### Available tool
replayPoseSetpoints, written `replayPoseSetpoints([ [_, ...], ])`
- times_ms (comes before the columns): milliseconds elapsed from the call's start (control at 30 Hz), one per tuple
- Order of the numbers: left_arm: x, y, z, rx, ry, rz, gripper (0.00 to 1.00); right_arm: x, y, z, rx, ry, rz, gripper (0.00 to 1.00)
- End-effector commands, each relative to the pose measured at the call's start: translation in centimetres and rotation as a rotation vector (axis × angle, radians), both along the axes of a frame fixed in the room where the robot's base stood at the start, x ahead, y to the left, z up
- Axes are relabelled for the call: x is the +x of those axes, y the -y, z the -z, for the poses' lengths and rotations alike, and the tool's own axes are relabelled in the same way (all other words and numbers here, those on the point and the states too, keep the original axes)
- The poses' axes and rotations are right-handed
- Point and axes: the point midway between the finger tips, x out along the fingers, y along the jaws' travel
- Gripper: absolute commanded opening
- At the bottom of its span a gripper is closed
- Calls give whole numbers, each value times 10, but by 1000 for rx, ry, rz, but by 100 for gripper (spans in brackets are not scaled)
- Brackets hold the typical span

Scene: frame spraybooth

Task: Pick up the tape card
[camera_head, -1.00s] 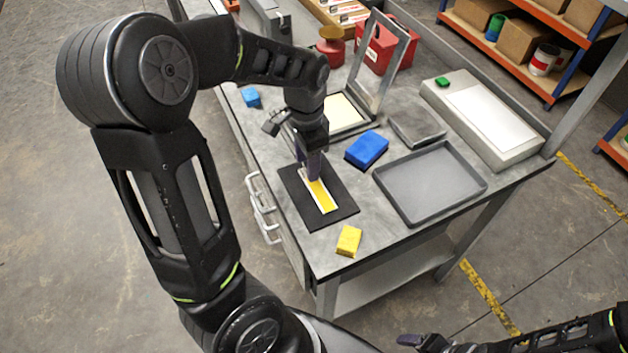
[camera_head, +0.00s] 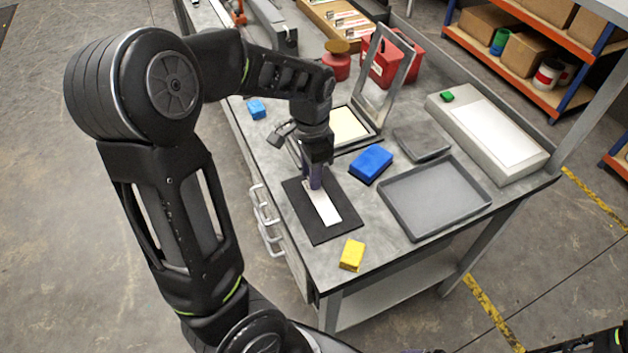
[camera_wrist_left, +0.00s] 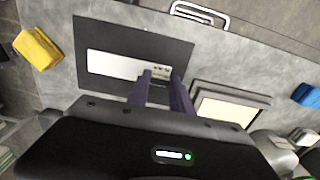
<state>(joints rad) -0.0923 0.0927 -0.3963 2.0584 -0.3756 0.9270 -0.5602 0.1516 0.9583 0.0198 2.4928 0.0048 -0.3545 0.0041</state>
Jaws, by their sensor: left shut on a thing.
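The tape card (camera_head: 323,206) is a white strip lying over a black mat (camera_head: 345,221) near the table's left edge. In the left wrist view the card (camera_wrist_left: 115,65) spans the dark mat (camera_wrist_left: 135,35), with small dark print at its right end. My left gripper (camera_head: 314,184) points down at the card's far end and is shut on it. In the left wrist view its two purple fingers (camera_wrist_left: 160,85) stand at the printed end and hide part of it. Whether the card is lifted at all I cannot tell.
A yellow block (camera_head: 352,255) lies near the front edge. A blue block (camera_head: 371,163) and an empty grey tray (camera_head: 436,225) are to the right. A hinged frame (camera_head: 379,83) stands behind the gripper. A smaller blue block (camera_head: 256,109) lies at the left edge.

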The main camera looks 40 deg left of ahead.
Motion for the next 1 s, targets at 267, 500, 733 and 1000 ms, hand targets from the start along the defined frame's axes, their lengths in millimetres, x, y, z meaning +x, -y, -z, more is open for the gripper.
replayPoseSetpoints([
  [267,2,0,-40,1,7,0,0,0,0,4,1,1,-1,80],
  [500,1,0,-84,1,5,1,0,1,0,7,2,3,-1,80],
  [733,0,0,-98,0,2,0,0,1,-1,7,3,3,-1,80],
  [1000,0,0,-97,0,1,0,0,1,0,7,3,3,-1,80],
])
